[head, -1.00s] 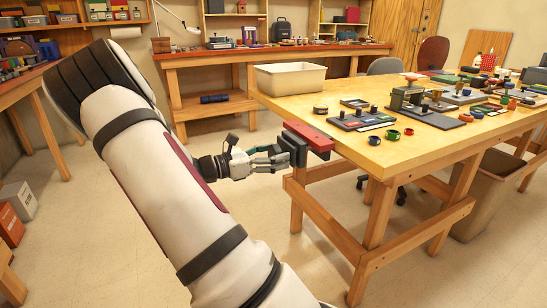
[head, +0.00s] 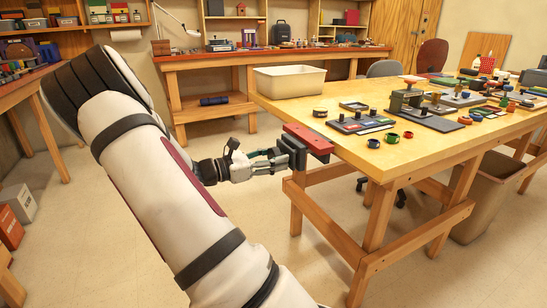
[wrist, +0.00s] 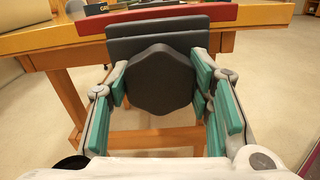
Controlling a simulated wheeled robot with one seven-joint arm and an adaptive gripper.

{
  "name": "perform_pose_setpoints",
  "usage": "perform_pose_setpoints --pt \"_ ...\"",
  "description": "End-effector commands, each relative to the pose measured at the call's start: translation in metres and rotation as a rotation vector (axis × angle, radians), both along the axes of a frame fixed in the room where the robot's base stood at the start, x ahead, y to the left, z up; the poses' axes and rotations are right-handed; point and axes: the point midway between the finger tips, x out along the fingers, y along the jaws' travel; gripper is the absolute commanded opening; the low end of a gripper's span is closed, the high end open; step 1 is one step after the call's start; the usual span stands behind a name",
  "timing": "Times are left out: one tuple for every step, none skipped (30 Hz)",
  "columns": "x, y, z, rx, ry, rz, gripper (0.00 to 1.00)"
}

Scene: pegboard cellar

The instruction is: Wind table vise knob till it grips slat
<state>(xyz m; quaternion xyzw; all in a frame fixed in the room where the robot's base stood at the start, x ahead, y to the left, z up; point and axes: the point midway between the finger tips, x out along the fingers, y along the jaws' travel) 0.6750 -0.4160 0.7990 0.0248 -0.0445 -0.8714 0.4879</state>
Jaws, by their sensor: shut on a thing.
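The table vise (head: 297,150) is dark grey and sits at the near left edge of the wooden table. The slat (head: 308,138) is a red bar lying across the top of the vise. In the wrist view the slat (wrist: 170,16) runs level behind the grey jaw plates (wrist: 157,35). The knob (wrist: 159,78) is a dark, six-sided block facing the wrist camera. My gripper (wrist: 164,90) has its teal finger pads on either side of the knob, shut on it. In the head view my gripper (head: 272,161) reaches the vise from the left. Whether the jaws touch the slat is hidden.
The table (head: 350,100) carries a cream bin (head: 289,80), a dark tray (head: 360,123) and several small coloured pots and tools. A waste bin (head: 483,200) stands under its right side. Open floor lies left of the table.

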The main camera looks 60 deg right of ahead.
Motion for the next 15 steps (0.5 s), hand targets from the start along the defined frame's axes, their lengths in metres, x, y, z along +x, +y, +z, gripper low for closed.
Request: perform_pose_setpoints --pt "0.0000 0.0003 0.0007 -0.017 -0.024 0.001 0.19" --pt "0.0001 0.0003 0.0007 -0.028 -0.042 0.001 0.19" --pt "0.0001 0.0004 0.0007 -0.044 -0.067 0.001 0.19" --pt "0.0001 0.0004 0.0007 -0.056 -0.089 0.001 0.19" --pt "0.0001 0.0004 0.0007 -0.069 -0.111 0.001 0.19" --pt "0.0001 0.0003 0.0007 -0.088 -0.142 0.001 0.19" --pt "0.0000 0.0003 0.0007 -0.103 -0.166 0.001 0.19" --pt "-0.0002 0.0002 0.0007 -0.118 -0.190 0.001 0.19" --pt "-0.0003 0.0003 0.0007 -0.138 -0.223 0.000 0.19" --pt "-0.0002 0.0005 0.0005 -0.153 -0.248 0.000 0.19" --pt "-0.0001 0.0007 0.0004 -0.168 -0.272 0.001 0.19" --pt "0.0000 0.0007 0.0002 -0.188 -0.304 0.001 0.19" --pt "0.0000 0.0006 0.0002 -0.203 -0.329 0.001 0.19" --pt "-0.0001 0.0005 0.0002 -0.217 -0.354 0.001 0.19" --pt "-0.0002 0.0003 0.0002 -0.237 -0.386 0.001 0.19"
